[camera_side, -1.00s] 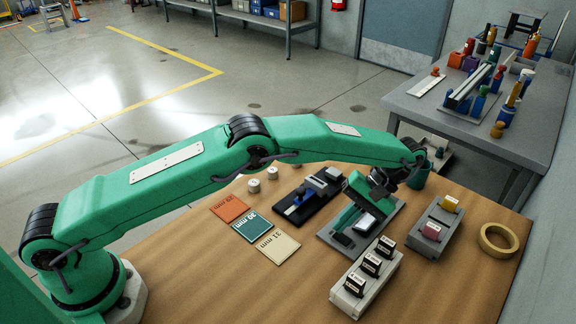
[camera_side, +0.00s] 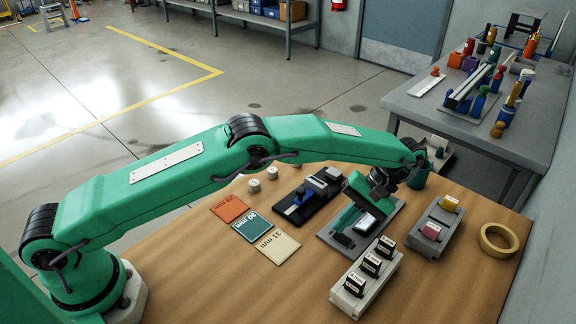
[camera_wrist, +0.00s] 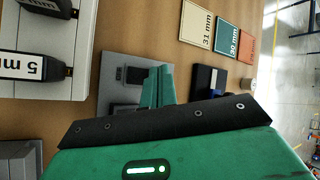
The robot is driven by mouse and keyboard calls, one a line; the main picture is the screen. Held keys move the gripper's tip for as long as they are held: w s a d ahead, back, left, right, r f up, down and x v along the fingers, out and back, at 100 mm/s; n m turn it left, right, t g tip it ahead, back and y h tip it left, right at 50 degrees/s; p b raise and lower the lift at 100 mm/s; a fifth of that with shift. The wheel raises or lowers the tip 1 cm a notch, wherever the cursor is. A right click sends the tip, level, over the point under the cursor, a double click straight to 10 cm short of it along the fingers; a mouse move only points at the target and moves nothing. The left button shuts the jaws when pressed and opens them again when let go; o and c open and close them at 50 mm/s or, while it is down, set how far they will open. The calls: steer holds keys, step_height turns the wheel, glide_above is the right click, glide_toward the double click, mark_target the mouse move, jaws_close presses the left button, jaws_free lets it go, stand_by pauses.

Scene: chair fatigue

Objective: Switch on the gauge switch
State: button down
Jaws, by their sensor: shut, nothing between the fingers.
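A grey plate (camera_side: 327,233) on the wooden table carries small dark parts and a silver-and-black block (camera_side: 366,223). In the wrist view the plate (camera_wrist: 108,72) shows behind my fingers, with a dark part (camera_wrist: 135,75) just left of the fingertips. This may be the gauge switch; I cannot tell its on or off position.
A pale rack (camera_side: 345,299) of black labelled blocks stands in front. A grey holder (camera_side: 430,245) and a tape roll (camera_side: 499,240) are to the right. A black fixture (camera_side: 303,205) and orange, teal and cream cards (camera_side: 278,248) lie left.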

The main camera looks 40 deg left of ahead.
mark_target(344, 235)
steer(key=shift+a+f, duration=0.1)
steer(key=shift+f, duration=0.65)
stand_by(1.1)
steer(key=shift+r, duration=0.15)
steer(key=shift+r, duration=0.6)
steer(key=shift+r, duration=0.1)
stand_by(0.4)
steer(key=shift+d+r, duration=0.2)
steer(key=shift+r, duration=1)
steer(key=shift+d+r, duration=0.2)
steer(key=shift+r, duration=1)
steer(key=shift+r, duration=0.15)
